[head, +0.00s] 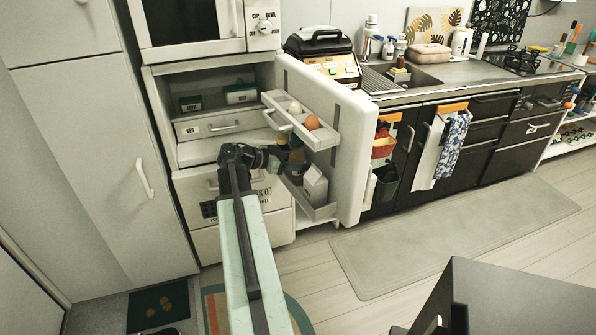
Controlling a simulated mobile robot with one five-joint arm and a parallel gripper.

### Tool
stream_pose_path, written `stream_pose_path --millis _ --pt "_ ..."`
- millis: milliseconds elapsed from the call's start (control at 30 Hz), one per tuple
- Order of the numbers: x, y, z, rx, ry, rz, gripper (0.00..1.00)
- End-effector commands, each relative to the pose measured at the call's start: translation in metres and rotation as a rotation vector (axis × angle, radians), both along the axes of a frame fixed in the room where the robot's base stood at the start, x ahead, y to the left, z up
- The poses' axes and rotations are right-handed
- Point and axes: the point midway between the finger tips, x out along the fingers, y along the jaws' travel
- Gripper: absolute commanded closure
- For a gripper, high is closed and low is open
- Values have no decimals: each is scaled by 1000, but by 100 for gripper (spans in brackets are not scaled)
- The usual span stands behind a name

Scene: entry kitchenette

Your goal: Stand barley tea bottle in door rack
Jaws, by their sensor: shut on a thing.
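The fridge door (352,150) stands open, with its inner side facing left. Its lower door rack (322,213) holds a white carton (315,186). My gripper (279,159) is at the door's inner side, below the upper rack (322,138), and is shut on a dark bottle, apparently the barley tea bottle (296,157). The bottle is small in the picture and partly hidden by my gripper. I cannot tell whether its base touches the lower rack. Other bottle-like shapes close by are hard to make out.
Round egg-like items (312,122) sit in the upper rack. The fridge compartment (215,75) at the left holds small boxes (240,94) and a drawer (212,127). The dark counter (440,140) stands right of the door. A grey mat (450,240) lies on open floor.

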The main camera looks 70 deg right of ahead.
Motion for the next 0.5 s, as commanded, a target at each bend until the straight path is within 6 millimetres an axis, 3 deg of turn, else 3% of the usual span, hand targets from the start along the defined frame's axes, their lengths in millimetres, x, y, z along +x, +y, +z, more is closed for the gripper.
stream_pose_path --millis 33,167,500 --pt "0 0 -14 -1 1 0 100" --pt "0 0 -35 -1 1 0 100" --pt "-2 -3 -34 -1 2 1 100"
